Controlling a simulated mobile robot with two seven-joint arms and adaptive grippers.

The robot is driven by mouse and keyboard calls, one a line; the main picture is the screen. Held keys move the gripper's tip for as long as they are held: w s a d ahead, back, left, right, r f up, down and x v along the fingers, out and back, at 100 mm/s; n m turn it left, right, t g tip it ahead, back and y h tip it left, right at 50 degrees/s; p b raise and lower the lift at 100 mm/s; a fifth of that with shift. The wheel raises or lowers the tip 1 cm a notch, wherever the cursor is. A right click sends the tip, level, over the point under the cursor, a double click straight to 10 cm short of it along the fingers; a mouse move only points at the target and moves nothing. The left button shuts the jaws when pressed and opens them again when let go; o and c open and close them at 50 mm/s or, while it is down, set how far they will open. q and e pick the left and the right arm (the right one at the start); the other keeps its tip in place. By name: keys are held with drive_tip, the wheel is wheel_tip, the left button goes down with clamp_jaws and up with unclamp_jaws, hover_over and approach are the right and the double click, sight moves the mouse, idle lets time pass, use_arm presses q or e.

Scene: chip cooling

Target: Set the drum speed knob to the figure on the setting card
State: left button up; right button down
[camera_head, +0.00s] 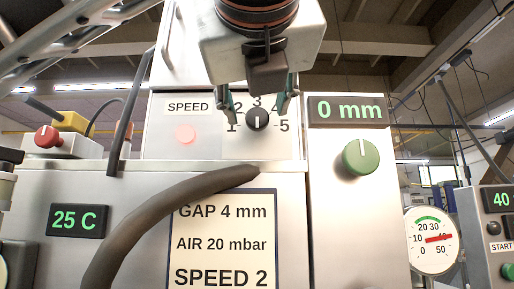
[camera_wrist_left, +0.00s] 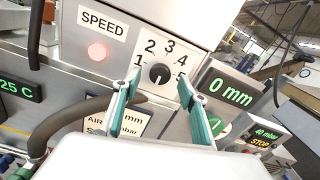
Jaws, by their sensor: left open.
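The black speed knob (camera_head: 257,118) is on a pale panel marked SPEED, inside a dial numbered 1 to 5. It also shows in the left wrist view (camera_wrist_left: 159,74). Its short white mark looks roughly upright in the head view; I cannot tell the exact figure. The setting card (camera_head: 222,275) reads GAP 4 mm, AIR 20 mbar, SPEED 2. My left gripper (camera_head: 257,97) is open and empty, its green fingers spread either side of the knob in the picture. Contact is not visible. It also shows in the left wrist view (camera_wrist_left: 160,86). My right gripper is out of view.
A pink-red lamp (camera_head: 186,133) is left of the dial. A green knob (camera_head: 361,157) sits below a 0 mm display (camera_head: 347,110) at right. A thick dark hose (camera_head: 150,215) crosses the card's upper left corner. A round gauge (camera_head: 433,240) stands lower right.

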sight(257, 116)
use_arm(q)
drive_tip(key=shift+w, duration=1.55)
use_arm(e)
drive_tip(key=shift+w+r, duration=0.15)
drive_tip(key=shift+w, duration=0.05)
use_arm(q)
drive_tip(key=shift+c, duration=0.2)
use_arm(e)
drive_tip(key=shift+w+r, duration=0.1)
use_arm(q)
drive_tip(key=c, duration=1)
drive_tip(key=shift+c, duration=0.2)
